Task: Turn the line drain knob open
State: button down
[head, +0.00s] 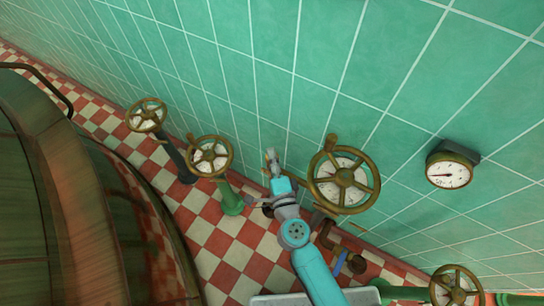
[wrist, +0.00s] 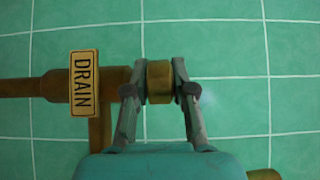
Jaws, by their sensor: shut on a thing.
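The line drain knob (wrist: 160,83) is a short brass cylinder in the middle of the wrist view, beside the yellow DRAIN plate (wrist: 84,83). My gripper (wrist: 160,80) has one finger on each side of the knob and is shut on it. In the head view my gripper (head: 272,162) is small, up against the green tiled wall, and I cannot make out the knob there. The knob's turn angle cannot be read from these frames.
A brown pipe (wrist: 50,84) runs left behind the DRAIN plate. In the head view a large brass handwheel (head: 344,174) stands just right of my arm, another handwheel (head: 209,156) to its left. A gauge (head: 449,174) is on the wall. A large copper kettle (head: 60,200) fills the left.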

jog(key=shift+y, duration=0.3)
jog(key=c, duration=1)
grip_release()
jog(key=shift+o, duration=0.2)
jog(key=v, duration=1.2)
jog(key=shift+r, duration=0.1)
